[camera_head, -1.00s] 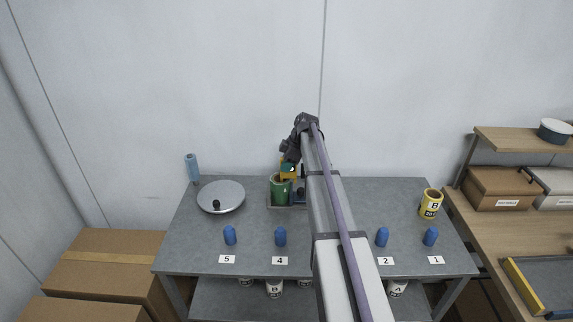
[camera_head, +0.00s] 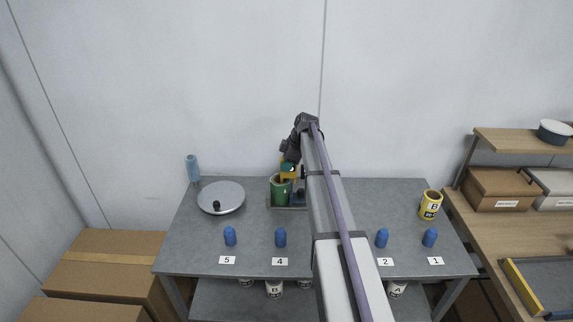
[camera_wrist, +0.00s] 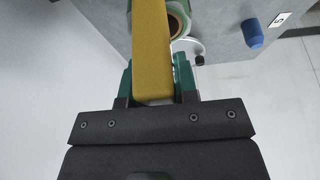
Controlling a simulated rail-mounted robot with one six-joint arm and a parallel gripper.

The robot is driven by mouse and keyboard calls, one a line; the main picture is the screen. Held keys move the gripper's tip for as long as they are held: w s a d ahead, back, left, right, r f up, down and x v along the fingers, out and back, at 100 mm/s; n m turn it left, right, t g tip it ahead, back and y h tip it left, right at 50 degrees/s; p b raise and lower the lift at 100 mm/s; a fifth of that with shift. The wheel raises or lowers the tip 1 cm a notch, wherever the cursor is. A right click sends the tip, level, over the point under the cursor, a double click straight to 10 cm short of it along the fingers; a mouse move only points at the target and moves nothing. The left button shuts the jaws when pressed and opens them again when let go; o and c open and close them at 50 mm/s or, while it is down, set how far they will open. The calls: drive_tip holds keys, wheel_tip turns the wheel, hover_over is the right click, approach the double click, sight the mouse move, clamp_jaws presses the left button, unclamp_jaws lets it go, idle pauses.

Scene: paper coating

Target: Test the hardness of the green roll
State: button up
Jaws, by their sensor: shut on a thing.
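The green roll (camera_head: 281,192) stands upright in a shallow grey tray (camera_head: 272,207) at the back middle of the table. My gripper (camera_head: 289,168) is just above and behind the roll, with its green fingers shut on a yellow tool (camera_head: 290,176). In the wrist view, the green fingers (camera_wrist: 154,76) flank the yellow tool (camera_wrist: 152,50), which reaches up across the picture. The green roll's rim and hollow core (camera_wrist: 178,20) show beside the tool. The tool hides part of the roll, and I cannot tell whether they touch.
Several blue cylinders (camera_head: 280,237) line the front beside number cards. My arm covers the table's middle.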

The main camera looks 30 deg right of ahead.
drive_tip(key=shift+r+p, duration=3.5)
drive_tip(key=shift+r, duration=0.3)
drive_tip(key=shift+d+f, duration=0.1)
